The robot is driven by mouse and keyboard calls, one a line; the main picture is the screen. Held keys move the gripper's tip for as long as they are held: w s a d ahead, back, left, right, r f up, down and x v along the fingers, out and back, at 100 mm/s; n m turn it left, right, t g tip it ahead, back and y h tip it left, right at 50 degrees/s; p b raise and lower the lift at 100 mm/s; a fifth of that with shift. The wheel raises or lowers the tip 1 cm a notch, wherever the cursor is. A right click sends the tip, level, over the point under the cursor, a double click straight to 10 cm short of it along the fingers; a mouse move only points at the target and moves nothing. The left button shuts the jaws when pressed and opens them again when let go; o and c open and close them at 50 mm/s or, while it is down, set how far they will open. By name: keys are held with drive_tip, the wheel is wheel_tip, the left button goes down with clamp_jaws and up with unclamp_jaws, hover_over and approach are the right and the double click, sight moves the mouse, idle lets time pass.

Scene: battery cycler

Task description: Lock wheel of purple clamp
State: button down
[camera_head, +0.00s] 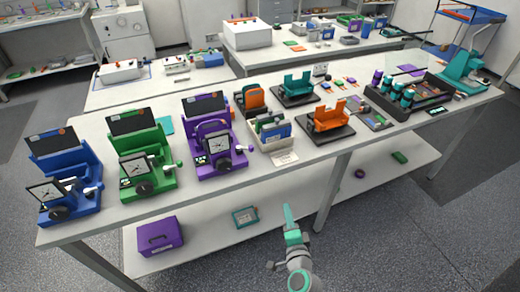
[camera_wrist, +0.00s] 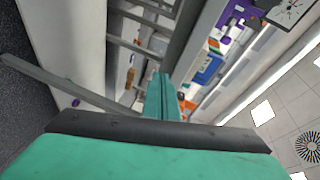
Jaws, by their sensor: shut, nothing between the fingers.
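The purple clamp (camera_head: 207,141) stands on the long white table, between the green unit and a bin of cards. It has a dark raised panel, a white dial and a black wheel (camera_head: 225,164) low on its front. Part of the purple clamp (camera_wrist: 232,14) shows, tilted, at the top right of that view. The wheel's lock state cannot be told.
A green unit (camera_head: 146,160) and a blue unit (camera_head: 65,183) of like shape stand left of the purple clamp. A card bin (camera_head: 283,157) and orange holder (camera_head: 330,117) stand to its right. The table's front edge lies between my gripper and the clamp. A lower shelf holds a purple box (camera_head: 160,236).

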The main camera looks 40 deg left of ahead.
sight(245, 148)
drive_tip(key=w+a+r+n+g+y, duration=0.1)
drive_tip(key=w+a+r+g+y, duration=0.2)
drive_tip(key=a+r, duration=0.7)
wheel_tip(245, 148, up, 2)
drive_tip(key=shift+w+n+y, duration=0.3)
drive_tip(key=shift+w+y, duration=0.7)
drive_tip(key=shift+w, duration=0.05)
drive_tip(key=shift+a, duration=0.2)
drive_tip(key=x, duration=0.9)
drive_tip(key=shift+w+a+f, duration=0.1)
drive_tip(key=shift+w+a, duration=0.05)
drive_tip(key=shift+a, duration=0.2)
